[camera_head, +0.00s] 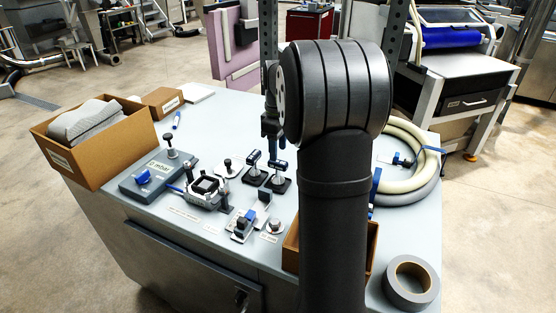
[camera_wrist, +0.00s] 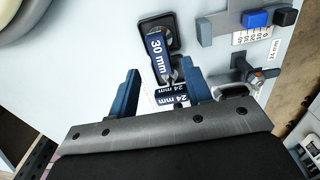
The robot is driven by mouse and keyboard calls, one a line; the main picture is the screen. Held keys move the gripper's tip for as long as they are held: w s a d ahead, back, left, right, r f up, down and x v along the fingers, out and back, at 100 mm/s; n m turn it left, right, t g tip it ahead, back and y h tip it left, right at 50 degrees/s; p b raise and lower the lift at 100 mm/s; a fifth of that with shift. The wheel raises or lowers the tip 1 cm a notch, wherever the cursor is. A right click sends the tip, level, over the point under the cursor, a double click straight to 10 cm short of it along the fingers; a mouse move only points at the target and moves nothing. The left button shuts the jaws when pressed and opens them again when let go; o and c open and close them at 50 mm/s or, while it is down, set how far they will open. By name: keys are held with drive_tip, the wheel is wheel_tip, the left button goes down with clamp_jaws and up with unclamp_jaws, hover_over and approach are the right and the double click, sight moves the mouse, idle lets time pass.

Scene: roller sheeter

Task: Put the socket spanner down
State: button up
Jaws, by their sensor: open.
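In the wrist view, a socket spanner marked 24 mm (camera_wrist: 172,90) lies between the two blue fingers of my gripper (camera_wrist: 160,92). The fingers are apart, with gaps beside the handle. Its lower part is hidden. A second spanner, marked 30 mm (camera_wrist: 157,55), stands in a black base just beyond the fingertips.
A slide with blue blocks (camera_head: 245,222) is in front. A brown box (camera_head: 97,145) is at the left; coiled hose (camera_head: 425,165) and a tape roll (camera_head: 411,283) are at the right.

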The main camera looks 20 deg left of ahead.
sight(278, 161)
wheel_tip(278, 161, up, 6)
drive_tip(key=shift+f, duration=0.15)
idle(0.3)
wheel_tip(278, 161, down, 12)
drive_tip(key=shift+f, duration=0.15)
wheel_tip(278, 161, up, 2)
drive_tip(key=shift+r, duration=1.05)
